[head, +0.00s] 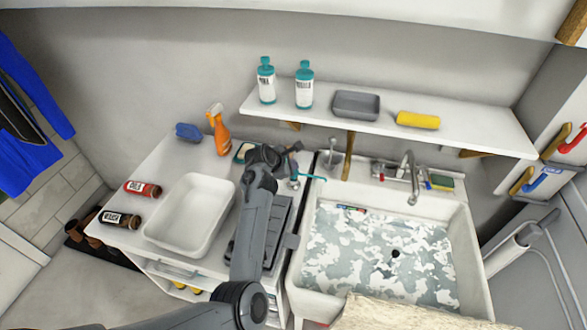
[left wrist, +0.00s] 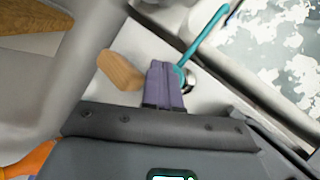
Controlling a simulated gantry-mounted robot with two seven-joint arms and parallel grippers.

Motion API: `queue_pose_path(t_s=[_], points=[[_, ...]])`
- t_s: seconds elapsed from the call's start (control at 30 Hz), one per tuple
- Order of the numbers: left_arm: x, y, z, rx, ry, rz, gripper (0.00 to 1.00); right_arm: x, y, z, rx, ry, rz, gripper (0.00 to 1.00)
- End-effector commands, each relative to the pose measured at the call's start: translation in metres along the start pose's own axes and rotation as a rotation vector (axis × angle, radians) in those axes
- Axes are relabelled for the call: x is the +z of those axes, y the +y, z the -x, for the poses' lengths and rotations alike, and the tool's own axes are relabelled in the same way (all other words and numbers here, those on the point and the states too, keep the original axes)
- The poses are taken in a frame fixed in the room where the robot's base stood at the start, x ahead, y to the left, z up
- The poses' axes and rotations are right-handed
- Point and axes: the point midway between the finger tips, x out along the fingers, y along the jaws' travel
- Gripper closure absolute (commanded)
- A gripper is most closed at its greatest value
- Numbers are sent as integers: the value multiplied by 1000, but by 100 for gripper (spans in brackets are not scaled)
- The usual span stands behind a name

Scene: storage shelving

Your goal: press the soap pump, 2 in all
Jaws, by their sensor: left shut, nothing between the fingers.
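A small pale fixture with a grey top (head: 332,152), which looks like the soap pump, stands at the back left corner of the sink, beside a wooden shelf bracket. My left gripper (head: 291,164) is over the back right of the counter, left of this fixture and apart from it. In the left wrist view its two fingers (left wrist: 164,84) are shut together and empty. A shiny round metal part (left wrist: 190,80) shows just beside the fingertips, partly hidden; I cannot tell whether they touch. My right gripper is in neither view.
A teal-handled brush (head: 309,177) lies close to the left gripper. The shelf (head: 455,131) overhangs the back. An orange spray bottle (head: 219,132) and white basin (head: 192,214) are left; the sink (head: 471,255) is right.

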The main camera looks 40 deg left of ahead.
Motion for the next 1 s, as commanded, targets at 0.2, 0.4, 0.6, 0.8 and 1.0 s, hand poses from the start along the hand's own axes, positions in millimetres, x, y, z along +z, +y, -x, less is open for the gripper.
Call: queue_pose_path(t_s=[0.2,0.4,0.6,0.8,1.0], points=[[1,2,2,2,-1,0,100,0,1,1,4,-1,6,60],[2,2,2,3,-1,-1,100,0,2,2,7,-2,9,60],[8,8,10,3,-2,-1,100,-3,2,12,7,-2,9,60],[17,17,23,3,-2,0,100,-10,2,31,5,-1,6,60],[26,26,35,3,-2,1,100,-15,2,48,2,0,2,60]])
